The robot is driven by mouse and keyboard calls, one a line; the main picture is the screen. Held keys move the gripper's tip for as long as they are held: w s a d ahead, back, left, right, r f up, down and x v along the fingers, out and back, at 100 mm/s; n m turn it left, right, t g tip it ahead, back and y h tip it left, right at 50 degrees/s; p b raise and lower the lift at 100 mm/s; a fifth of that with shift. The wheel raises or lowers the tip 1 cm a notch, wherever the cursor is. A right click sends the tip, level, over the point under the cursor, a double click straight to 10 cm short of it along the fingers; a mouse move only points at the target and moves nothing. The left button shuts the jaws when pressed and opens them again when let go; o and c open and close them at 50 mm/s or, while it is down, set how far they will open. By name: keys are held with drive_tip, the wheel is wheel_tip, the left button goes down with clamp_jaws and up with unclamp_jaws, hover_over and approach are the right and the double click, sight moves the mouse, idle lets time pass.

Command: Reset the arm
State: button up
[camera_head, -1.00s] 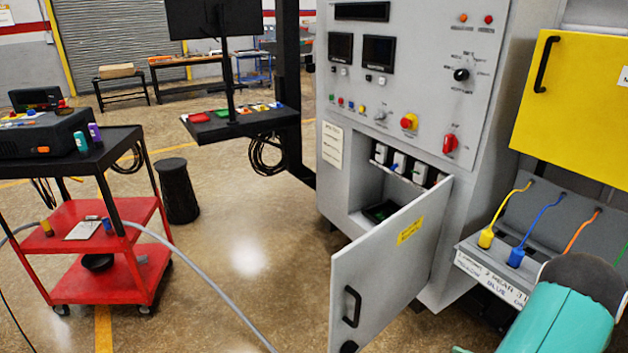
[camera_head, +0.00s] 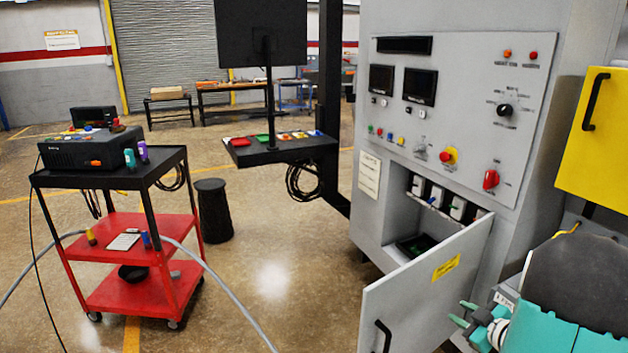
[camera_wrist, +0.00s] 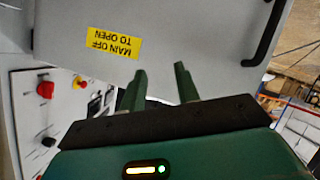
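My arm shows at the lower right of the head view, teal with a dark rounded link. My gripper (camera_head: 459,314) is low beside the open cabinet door (camera_head: 412,296). In the wrist view, the two green fingers of my gripper (camera_wrist: 160,82) stand apart with nothing between them. The door (camera_wrist: 205,45) with its yellow "MAIN OFF TO OPEN" label (camera_wrist: 113,43) lies beyond the fingers. I cannot tell whether the fingers touch it.
The grey furnace cabinet (camera_head: 452,130) stands right of centre, with a yellow panel (camera_head: 598,150) farther right. A red cart (camera_head: 118,235) stands at left, and a black bin (camera_head: 213,210) behind it. A grey hose (camera_head: 225,288) crosses the floor. Open floor lies between cart and door.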

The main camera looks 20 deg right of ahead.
drive_tip(key=w+a+r+m+g+h, duration=0.1)
drive_tip(key=w+a+r+m+h, duration=0.15)
drive_tip(key=a+r, duration=0.45)
drive_tip(key=w+a+r+m+g+h, duration=0.1)
drive_tip(key=a+r+m+g+h, duration=0.2)
drive_tip(key=r, duration=0.5)
drive_tip(key=s+a+g+y, duration=0.1)
drive_tip(key=s+a, duration=0.5)
drive_tip(key=a, duration=0.3)
drive_tip(key=s+a+r+g+y, duration=0.1)
drive_tip(key=s+a+y, duration=0.1)
drive_tip(key=s+a, duration=0.3)
drive_tip(key=s+a+g+y, duration=0.1)
drive_tip(key=s+a, duration=0.5)
drive_tip(key=a, duration=0.7)
drive_tip(key=shift+s+a+r+g+y, duration=0.3)
drive_tip(key=shift+g+y, duration=0.1)
drive_tip(key=shift+y, duration=0.25)
